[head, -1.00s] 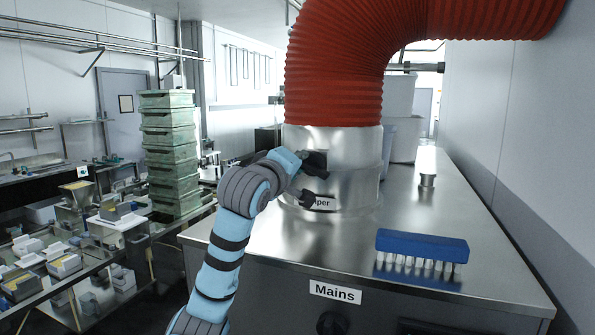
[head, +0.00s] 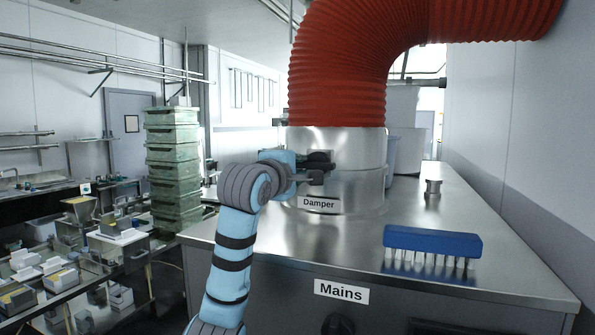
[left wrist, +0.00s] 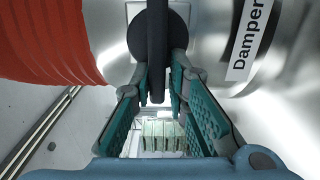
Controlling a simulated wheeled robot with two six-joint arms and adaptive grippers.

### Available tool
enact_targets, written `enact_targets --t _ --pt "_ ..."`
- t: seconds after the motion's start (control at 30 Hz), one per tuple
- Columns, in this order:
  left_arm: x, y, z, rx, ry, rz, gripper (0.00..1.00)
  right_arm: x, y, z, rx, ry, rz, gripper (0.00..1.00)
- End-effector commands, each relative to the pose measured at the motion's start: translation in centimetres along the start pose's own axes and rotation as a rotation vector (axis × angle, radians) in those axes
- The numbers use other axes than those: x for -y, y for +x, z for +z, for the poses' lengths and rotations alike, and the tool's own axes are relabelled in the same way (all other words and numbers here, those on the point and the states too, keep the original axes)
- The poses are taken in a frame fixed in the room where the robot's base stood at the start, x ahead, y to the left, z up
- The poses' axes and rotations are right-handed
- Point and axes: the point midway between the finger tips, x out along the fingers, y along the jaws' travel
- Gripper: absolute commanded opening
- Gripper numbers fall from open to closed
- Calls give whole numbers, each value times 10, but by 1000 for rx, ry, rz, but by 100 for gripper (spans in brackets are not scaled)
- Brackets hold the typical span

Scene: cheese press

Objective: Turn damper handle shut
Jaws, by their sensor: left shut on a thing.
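The damper is a shiny metal collar (head: 345,148) under the red hose, with a white "Damper" label (head: 319,203) that also shows in the left wrist view (left wrist: 247,40). Its dark handle (left wrist: 157,40) is a bar on a round black hub (left wrist: 178,28). My left gripper (head: 318,168) is at the collar's left front side, just above the label. In the left wrist view its teal-padded fingers (left wrist: 158,82) stand on both sides of the bar and are shut on it. In the head view the gripper hides much of the handle. My right gripper is not in view.
The red ribbed hose (head: 335,70) rises from the collar. A blue brush (head: 432,241) and a small metal post (head: 432,188) stand on the steel top (head: 340,250). A "Mains" label (head: 341,291) is on the front. Stacked green crates (head: 173,165) stand at the left.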

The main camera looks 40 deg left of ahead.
Motion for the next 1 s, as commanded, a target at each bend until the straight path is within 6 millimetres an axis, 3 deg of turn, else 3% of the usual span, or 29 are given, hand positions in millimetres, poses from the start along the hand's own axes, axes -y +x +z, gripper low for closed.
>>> enact_targets --t 0.33,0.37,0.47,0.8,0.87,1.0 --pt "-5 -1 1 4 -6 15 0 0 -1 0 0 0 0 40" --pt "-5 -1 1 5 -6 15 16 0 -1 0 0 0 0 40" --pt "-5 -1 1 4 -5 13 31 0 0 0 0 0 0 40" --pt "-2 -5 -1 0 -3 7 31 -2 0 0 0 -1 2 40" --pt "-3 -12 -1 0 -3 9 31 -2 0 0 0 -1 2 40" --pt "-4 -45 1 1 1 11 31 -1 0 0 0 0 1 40"
